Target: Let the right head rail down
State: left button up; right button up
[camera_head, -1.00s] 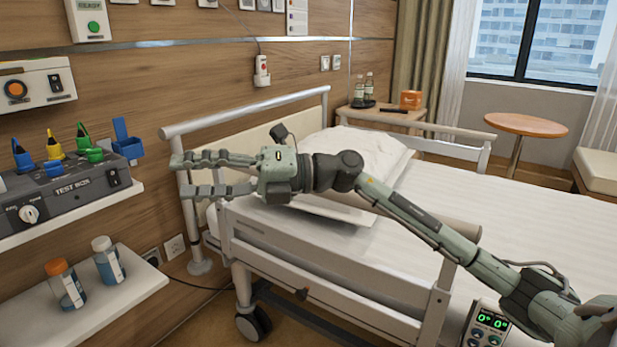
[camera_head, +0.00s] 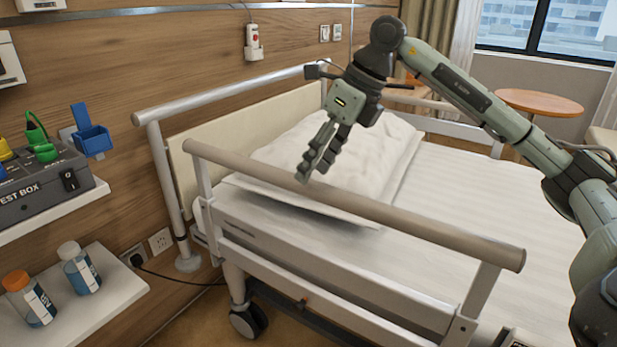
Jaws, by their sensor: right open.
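The right head rail (camera_head: 400,222) runs along the near side of the bed and stands raised, its thick beige top bar above the mattress on a post at each end. A small dark knob (camera_head: 301,303) shows low on the bed side beneath the rail. My right gripper (camera_head: 310,172) is open and empty, its dark fingers pointing down and left. Its fingertips overlap the upper edge of the top bar in the picture; I cannot tell whether they touch it. My left gripper is out of view.
A white pillow (camera_head: 345,150) lies behind the rail. The headboard bar (camera_head: 235,93) stands at the wall. At left, shelves hold the test box (camera_head: 40,185) and two bottles (camera_head: 78,268). A round table (camera_head: 537,103) stands at the back right.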

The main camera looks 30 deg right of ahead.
jog(key=shift+x, duration=1.8)
grip_shut()
